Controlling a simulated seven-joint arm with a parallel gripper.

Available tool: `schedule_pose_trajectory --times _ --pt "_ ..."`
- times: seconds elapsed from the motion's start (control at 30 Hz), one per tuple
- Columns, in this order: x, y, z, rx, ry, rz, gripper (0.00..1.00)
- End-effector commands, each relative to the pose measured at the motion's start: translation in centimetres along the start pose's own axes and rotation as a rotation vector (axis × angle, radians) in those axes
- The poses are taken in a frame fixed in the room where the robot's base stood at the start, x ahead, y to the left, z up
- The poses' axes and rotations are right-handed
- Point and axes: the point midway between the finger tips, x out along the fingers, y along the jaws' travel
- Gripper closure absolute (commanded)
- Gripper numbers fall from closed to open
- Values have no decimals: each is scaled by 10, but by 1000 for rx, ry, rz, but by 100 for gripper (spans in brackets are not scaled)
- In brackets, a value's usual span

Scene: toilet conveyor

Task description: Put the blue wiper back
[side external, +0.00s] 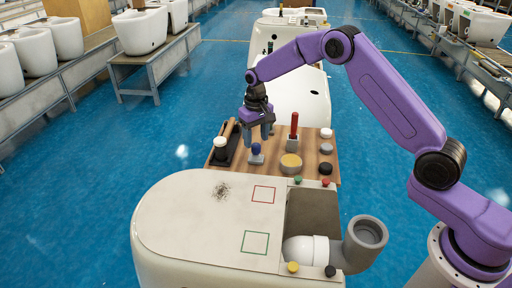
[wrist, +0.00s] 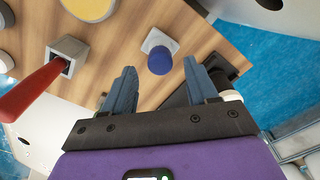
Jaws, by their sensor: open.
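The blue wiper (side external: 256,149) has a rounded blue knob and stands upright on a small light square base on the wooden board. In the wrist view the blue wiper (wrist: 160,61) shows beyond the fingers, near the gap between their tips. My gripper (side external: 257,133) is open and points down just above the wiper. Its two grey-blue fingers (wrist: 160,70) are apart with nothing held between them. I cannot tell whether the fingertips reach down around the knob.
The wooden board (side external: 270,173) also holds a dark tray with a white-ended tool, a red-handled tool (side external: 293,128) in a holder, a yellow disc (side external: 291,163) and several small discs. In front, the white toilet top (side external: 190,220) carries dark specks (side external: 221,190), red and green square outlines.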

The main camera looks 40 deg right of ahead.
Motion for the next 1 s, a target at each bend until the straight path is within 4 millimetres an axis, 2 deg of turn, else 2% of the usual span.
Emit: schedule_pose_trajectory --times 0.1,0.3,0.43,0.73,0.87,1.0 --pt "-25 0 -1 0 4 -1 42" --pt "-53 -1 0 -1 2 0 42" --pt "-62 -1 0 -1 1 0 42" --pt "-67 -4 4 -15 1 0 42" --pt "-80 -18 22 -77 3 -1 42" --pt "-99 -40 61 -192 7 -2 42"
